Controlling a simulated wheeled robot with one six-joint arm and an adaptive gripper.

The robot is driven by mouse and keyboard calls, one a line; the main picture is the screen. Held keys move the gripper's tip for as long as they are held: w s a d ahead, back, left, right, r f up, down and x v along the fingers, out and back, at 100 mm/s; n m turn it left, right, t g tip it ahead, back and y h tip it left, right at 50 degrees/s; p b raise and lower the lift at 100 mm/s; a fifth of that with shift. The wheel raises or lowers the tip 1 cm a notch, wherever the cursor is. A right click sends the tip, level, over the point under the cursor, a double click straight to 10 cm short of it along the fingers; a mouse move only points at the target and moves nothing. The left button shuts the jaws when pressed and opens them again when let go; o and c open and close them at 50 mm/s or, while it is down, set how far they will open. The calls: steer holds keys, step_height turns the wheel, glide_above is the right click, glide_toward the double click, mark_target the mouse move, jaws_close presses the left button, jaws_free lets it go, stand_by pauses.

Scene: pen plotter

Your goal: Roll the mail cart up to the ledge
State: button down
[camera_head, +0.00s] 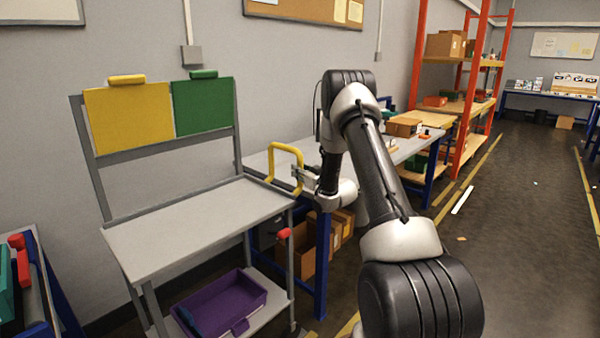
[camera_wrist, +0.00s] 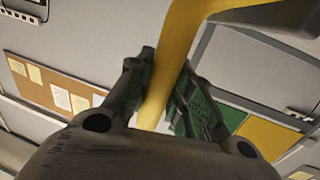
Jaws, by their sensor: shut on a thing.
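The mail cart seems to be the grey wheeled cart (camera_head: 185,225) at left in the head view, with a flat top and a lower shelf. A yellow loop handle (camera_head: 286,147) stands at its right end. My gripper (camera_head: 298,177) is shut on the handle's near upright. In the wrist view the yellow bar (camera_wrist: 182,45) runs between the two fingers (camera_wrist: 163,100). A yellow panel (camera_head: 128,118) and a green panel (camera_head: 203,107) hang on the cart's back frame. I cannot tell which surface is the ledge.
A purple bin (camera_head: 222,302) sits on the cart's lower shelf. A blue-legged workbench (camera_head: 322,245) with boxes below stands just right of the cart. A blue-framed rack (camera_head: 30,270) is at far left. Orange shelving (camera_head: 420,60) stands farther back. The aisle floor at right is mostly clear.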

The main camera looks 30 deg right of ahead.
steer(key=s+a, duration=0.2)
steer(key=a, duration=0.3)
steer(key=s+a, duration=0.1)
steer(key=a, duration=0.4)
steer(key=s+a, duration=0.2)
steer(key=a, duration=0.3)
steer(key=shift+s+a+f, duration=0.1)
steer(key=shift+s+a, duration=0.2)
steer(key=shift+s, duration=0.05)
steer(key=c, duration=1.3)
jaws_free()
steer(key=shift+a, duration=0.2)
steer(key=shift+o, duration=0.2)
steer(key=shift+s+d, duration=0.1)
steer(key=shift+d, duration=0.05)
steer(key=shift+s, duration=0.3)
steer(key=s+d, duration=0.1)
steer(key=s, duration=1)
steer(key=shift+d, duration=0.35)
